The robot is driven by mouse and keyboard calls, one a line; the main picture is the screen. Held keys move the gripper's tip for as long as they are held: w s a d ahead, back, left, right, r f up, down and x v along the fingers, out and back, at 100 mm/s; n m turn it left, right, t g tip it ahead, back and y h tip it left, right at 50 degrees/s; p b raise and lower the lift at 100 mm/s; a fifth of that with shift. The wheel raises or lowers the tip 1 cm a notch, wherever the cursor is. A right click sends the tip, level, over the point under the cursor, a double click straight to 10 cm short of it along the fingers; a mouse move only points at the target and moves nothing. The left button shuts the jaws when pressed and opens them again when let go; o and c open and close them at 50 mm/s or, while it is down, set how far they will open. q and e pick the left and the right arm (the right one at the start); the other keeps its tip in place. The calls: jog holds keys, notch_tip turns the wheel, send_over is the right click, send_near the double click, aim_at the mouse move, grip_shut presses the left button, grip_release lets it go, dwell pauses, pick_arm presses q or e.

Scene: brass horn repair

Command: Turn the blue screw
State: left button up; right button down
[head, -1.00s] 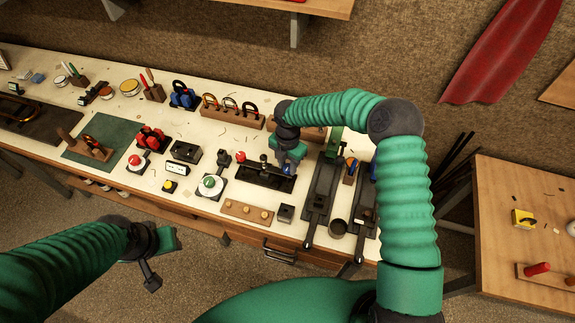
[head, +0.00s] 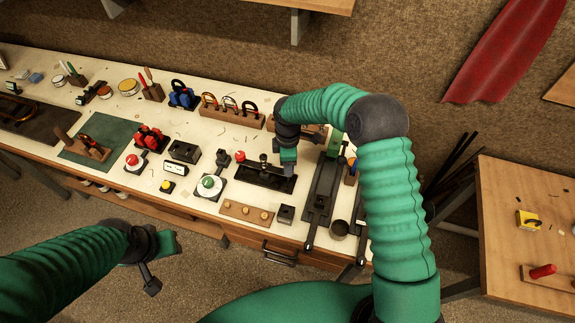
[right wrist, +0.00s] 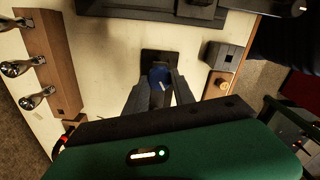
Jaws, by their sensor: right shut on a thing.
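The blue screw (right wrist: 160,76) shows in the right wrist view as a blue round head with a pale mark, over a small black plate (right wrist: 152,54) on the cream bench top. My right gripper (right wrist: 158,92) is shut on it, one finger on each side. In the head view my right gripper (head: 287,170) points down at the bench beside a long black fixture, and it hides the screw there. My left gripper (head: 155,262) hangs in front of the bench, away from the screw. Its finger opening is unclear.
The long black fixture (head: 252,175) lies left of my right gripper, long dark clamps (head: 321,195) to its right. A small dark block (head: 286,213) and a wooden strip with pegs (head: 238,210) are near the front edge.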

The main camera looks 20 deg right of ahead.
jog(key=m, duration=0.4)
jog(key=shift+w+m+b, duration=0.1)
jog(key=shift+m+b, duration=0.3)
jog(key=m, duration=0.3)
jog(key=shift+m+b, duration=0.3)
jog(key=m, duration=0.4)
jog(key=shift+d, duration=0.1)
jog(key=m, duration=0.7)
jog(key=shift+f+m, duration=0.1)
jog(key=shift+m, duration=0.3)
jog(key=m, duration=0.3)
jog(key=shift+m, duration=0.3)
jog(key=m, duration=0.4)
jog(key=shift+s+p, duration=0.2)
jog(key=shift+p, duration=0.2)
jog(key=shift+m+p, duration=0.3)
jog(key=shift+m, duration=1.7)
